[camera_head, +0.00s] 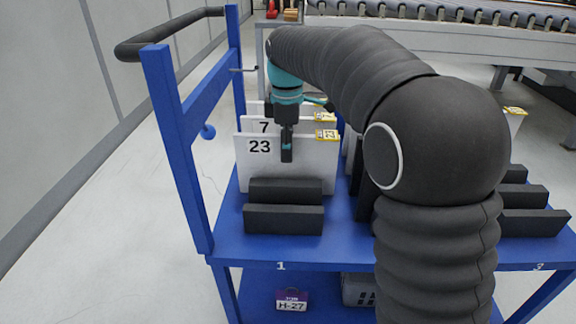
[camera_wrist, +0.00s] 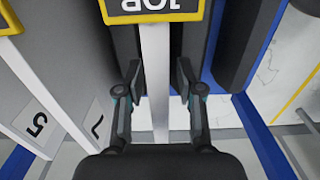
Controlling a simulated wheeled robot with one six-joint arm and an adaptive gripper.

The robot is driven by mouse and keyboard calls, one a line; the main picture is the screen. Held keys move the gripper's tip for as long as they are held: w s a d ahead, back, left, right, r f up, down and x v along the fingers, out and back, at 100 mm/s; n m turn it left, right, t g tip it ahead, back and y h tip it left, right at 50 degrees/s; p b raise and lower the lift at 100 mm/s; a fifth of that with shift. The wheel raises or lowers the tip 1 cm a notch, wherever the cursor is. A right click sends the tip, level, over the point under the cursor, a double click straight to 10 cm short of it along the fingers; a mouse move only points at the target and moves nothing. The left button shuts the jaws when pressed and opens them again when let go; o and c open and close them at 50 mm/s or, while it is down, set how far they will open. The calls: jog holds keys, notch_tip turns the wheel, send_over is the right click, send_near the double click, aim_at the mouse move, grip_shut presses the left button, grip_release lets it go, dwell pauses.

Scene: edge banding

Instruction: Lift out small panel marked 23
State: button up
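The white panel marked 23 (camera_head: 255,175) stands upright on the blue cart's shelf, behind dark blocks, with a yellow-framed tag at its upper right. My gripper (camera_head: 286,150) points down at its top edge, with one finger in front of its face. In the wrist view, a white panel edge (camera_wrist: 155,60) runs between the two fingers of my gripper (camera_wrist: 158,78). The fingers are apart, with a small gap visible on each side. The far finger is hidden by the panel in the head view.
Panel 7 (camera_head: 264,127) stands close behind panel 23; it also shows in the wrist view (camera_wrist: 95,118) beside panel 5 (camera_wrist: 38,124). Dark blocks (camera_head: 284,219) lie in front. The blue cart post (camera_head: 172,150) rises at left. My arm hides the shelf's middle.

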grip_shut()
jog(key=shift+r, duration=0.2)
